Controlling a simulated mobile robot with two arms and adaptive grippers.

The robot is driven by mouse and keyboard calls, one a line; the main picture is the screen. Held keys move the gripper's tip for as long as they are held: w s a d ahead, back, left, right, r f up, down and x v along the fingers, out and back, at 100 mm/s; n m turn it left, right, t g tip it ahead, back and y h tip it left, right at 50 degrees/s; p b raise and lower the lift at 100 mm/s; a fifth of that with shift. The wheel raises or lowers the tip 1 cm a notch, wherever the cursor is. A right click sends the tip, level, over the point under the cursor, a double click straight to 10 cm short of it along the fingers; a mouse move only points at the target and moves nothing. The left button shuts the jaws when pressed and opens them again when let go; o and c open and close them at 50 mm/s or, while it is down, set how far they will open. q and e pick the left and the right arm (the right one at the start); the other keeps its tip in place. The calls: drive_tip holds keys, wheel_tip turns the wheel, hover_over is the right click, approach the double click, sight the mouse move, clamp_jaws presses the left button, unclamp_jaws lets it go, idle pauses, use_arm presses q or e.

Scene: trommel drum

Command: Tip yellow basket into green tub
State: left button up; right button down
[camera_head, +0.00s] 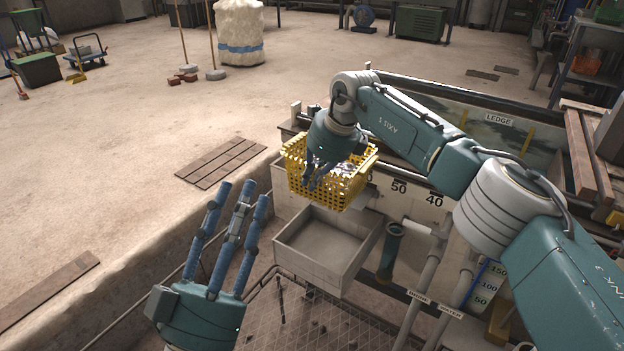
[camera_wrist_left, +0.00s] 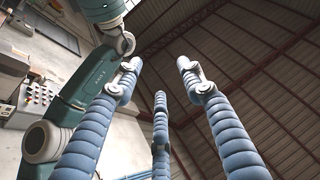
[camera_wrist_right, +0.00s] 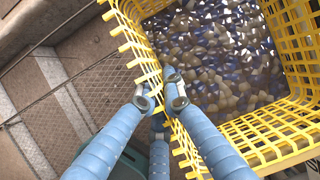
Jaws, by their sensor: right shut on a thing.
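The yellow basket (camera_head: 296,172) is a lattice crate beside the machine, above and behind a grey tray. In the right wrist view the basket (camera_wrist_right: 290,45) holds many blue, white and tan pieces (camera_wrist_right: 215,50). My right gripper (camera_head: 318,180) is shut on the basket's wall; its fingers also show on the lattice in the right wrist view (camera_wrist_right: 165,95). My left gripper (camera_head: 243,200) is open and empty, fingers pointing up, left of the tray; it also shows in the left wrist view (camera_wrist_left: 160,85). I cannot tell which green container is the tub.
The grey tray (camera_head: 312,263) is empty. A dark green bin (camera_head: 37,70) stands far left on the floor; a green crate (camera_head: 420,22) is at the back. A green upright pipe (camera_head: 390,252) stands right of the tray. The water tank (camera_head: 497,135) lies behind my right arm.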

drive_tip(key=shift+r+p, duration=0.95)
drive_tip(key=shift+r, duration=0.5)
use_arm(q)
drive_tip(key=shift+w+a+f+g+y+p, duration=1.05)
drive_tip(key=shift+f+g, duration=2.85)
drive_tip(key=shift+f, duration=3.85)
use_arm(e)
drive_tip(key=shift+r+b, duration=0.35)
drive_tip(key=shift+b, duration=0.15)
drive_tip(key=shift+r+p, duration=0.35)
drive_tip(key=shift+r, duration=0.3)
drive_tip(key=shift+r+p, duration=0.35)
drive_tip(key=shift+p, duration=0.25)
use_arm(q)
drive_tip(key=s+a+f+g+y, duration=0.3)
drive_tip(key=s+f+g, duration=0.4)
drive_tip(key=f, duration=0.6)
drive_tip(key=shift+s+a+n+g+p, duration=0.15)
drive_tip(key=shift+s+n+g+p, duration=0.2)
drive_tip(key=shift+s, duration=0.55)
use_arm(e)
drive_tip(key=shift+r, duration=0.45)
use_arm(q)
drive_tip(key=shift+w+r, duration=0.1)
drive_tip(key=shift+r, duration=0.05)
